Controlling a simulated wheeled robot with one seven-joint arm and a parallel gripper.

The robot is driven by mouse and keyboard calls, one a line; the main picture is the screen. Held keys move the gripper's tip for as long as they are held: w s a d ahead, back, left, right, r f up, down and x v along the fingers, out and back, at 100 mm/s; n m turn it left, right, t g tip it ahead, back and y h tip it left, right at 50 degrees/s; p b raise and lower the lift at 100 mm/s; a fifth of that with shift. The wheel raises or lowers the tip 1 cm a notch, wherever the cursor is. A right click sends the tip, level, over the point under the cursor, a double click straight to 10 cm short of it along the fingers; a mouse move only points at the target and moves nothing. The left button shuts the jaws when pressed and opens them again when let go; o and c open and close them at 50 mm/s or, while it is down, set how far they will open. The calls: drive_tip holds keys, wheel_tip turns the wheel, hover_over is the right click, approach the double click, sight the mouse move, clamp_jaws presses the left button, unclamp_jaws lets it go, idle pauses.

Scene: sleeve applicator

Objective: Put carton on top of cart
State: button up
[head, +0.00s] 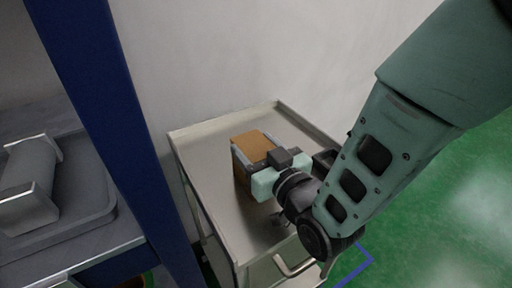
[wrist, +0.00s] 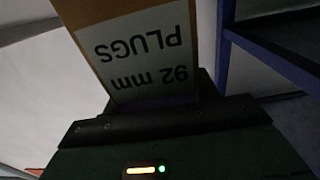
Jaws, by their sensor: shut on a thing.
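The brown carton (head: 253,144) is over the grey metal cart (head: 197,131), near the middle of its top. Whether its base touches the cart top cannot be seen. My gripper (head: 279,163) is shut on the carton, with its fingers along two sides. In the wrist view the carton (wrist: 93,12) shows close up, with a white label reading "92 mm PLUGS" upside down. The cart top has a raised rim, and a handle (head: 296,266) shows at its near end. My gripper and arm hide the carton's near lower part and the right side of the cart top.
A blue rack post (head: 118,130) stands just left of the cart. A grey tray (head: 75,212) on the rack's shelf holds a grey cylindrical part (head: 30,180). A pale wall (head: 235,50) is behind the cart. Green floor (head: 450,215) with blue tape is open at the right.

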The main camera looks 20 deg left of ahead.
drive_tip(key=o, duration=1.3)
drive_tip(key=shift+f, duration=0.1)
drive_tip(key=shift+r, duration=0.2)
drive_tip(key=shift+p+v, duration=5.05)
drive_tip(key=shift+v, duration=0.95)
